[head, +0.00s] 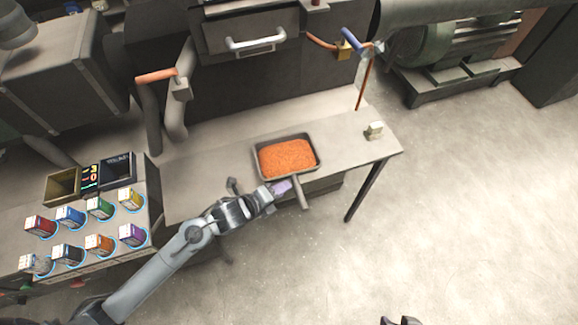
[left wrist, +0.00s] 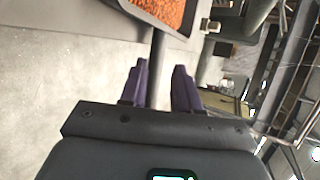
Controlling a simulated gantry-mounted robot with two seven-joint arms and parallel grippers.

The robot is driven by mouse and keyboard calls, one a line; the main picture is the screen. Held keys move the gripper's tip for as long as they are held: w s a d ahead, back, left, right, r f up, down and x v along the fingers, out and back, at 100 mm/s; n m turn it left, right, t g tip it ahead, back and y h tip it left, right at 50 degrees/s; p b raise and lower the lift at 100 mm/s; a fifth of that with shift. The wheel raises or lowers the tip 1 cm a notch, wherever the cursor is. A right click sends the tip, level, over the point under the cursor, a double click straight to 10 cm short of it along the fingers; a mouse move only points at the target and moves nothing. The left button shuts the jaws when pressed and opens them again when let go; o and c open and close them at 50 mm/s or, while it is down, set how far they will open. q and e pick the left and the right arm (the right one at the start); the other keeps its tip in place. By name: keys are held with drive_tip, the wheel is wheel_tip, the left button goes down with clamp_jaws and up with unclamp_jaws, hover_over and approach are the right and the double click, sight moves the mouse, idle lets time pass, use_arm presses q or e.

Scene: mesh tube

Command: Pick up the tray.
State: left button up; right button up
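The tray (head: 318,165) is a dark rectangular pan filled with orange granules (head: 286,158). It lies on the grey bench, and its handle (head: 301,192) sticks out past the front edge. My left gripper (head: 284,187) is just left of the handle in the head view. In the left wrist view, its purple fingers (left wrist: 158,82) are apart, with the handle (left wrist: 156,62) showing between and beyond them. I cannot tell whether they touch it. Only the tips of my right gripper (head: 399,321) show at the bottom edge, with a gap between them.
The grey bench (head: 215,165) has clear room left of the tray. A small pale block (head: 374,130) stands at its right end. A drawer handle (head: 256,43) is behind the bench.

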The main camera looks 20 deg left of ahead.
sight(293, 183)
use_arm(q)
drive_tip(key=shift+a+x, duration=0.2)
drive_tip(key=shift+x, duration=3.25)
drive_tip(key=shift+f, duration=0.1)
clamp_jaws()
